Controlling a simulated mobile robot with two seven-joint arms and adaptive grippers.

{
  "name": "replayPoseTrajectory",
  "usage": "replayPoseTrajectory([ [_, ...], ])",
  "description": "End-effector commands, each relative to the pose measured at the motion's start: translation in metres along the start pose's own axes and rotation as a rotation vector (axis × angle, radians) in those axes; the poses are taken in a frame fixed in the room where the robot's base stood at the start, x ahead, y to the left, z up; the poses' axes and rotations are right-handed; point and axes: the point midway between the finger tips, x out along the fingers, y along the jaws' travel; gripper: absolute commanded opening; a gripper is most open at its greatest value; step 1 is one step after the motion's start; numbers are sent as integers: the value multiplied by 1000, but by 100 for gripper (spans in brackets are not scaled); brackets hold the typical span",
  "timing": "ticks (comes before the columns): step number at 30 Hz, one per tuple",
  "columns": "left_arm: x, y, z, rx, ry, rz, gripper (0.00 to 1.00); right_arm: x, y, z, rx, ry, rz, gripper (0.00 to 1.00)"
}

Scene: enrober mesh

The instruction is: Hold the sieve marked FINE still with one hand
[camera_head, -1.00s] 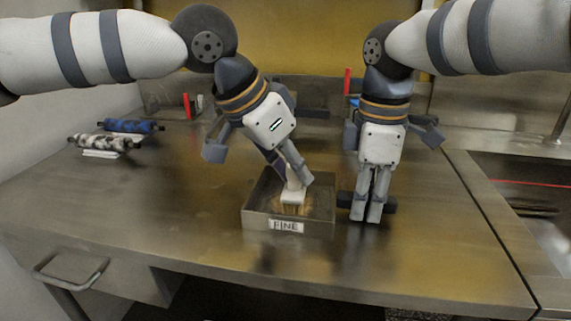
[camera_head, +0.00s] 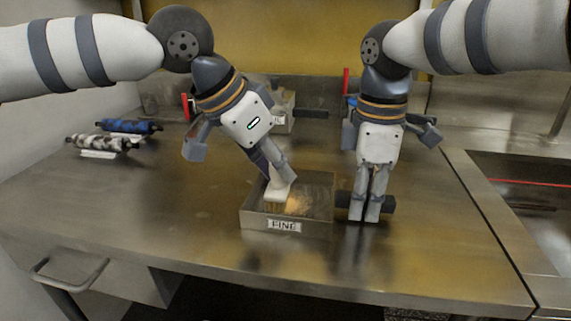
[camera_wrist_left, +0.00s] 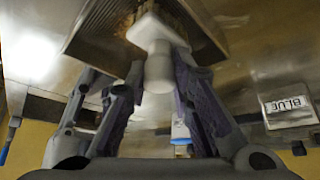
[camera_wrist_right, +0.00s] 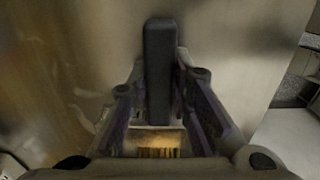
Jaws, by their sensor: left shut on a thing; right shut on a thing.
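The sieve marked FINE (camera_head: 256,223) is a shallow metal box on the steel counter, its label facing front. A black handle (camera_head: 389,204) sticks out on its right side. My right gripper (camera_head: 364,212) points down and is shut on that handle, which also shows between the fingers in the right wrist view (camera_wrist_right: 160,70). My left gripper (camera_head: 278,172) is tilted over the sieve, shut on a white brush (camera_head: 279,193). The brush's lower end is inside the sieve; it also shows in the left wrist view (camera_wrist_left: 158,50). The fingers and brush hide part of the mesh.
A second metal box with a dark handle (camera_head: 312,114) stands at the back, partly hidden by my left arm. Two patterned rolls, one blue (camera_head: 130,126) and one black and white (camera_head: 100,142), lie at the left. A sink (camera_head: 520,195) is at the right. The front counter is clear.

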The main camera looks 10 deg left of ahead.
Motion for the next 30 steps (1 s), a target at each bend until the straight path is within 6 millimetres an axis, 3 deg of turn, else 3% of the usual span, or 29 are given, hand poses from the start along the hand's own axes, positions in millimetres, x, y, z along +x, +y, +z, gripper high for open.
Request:
replayPoseTrajectory([
  [19,15,29,-22,2,-4,2,0,0,0,0,0,2,1,0],
  [30,7,15,-12,0,-1,2,0,0,0,0,0,1,1,0],
])
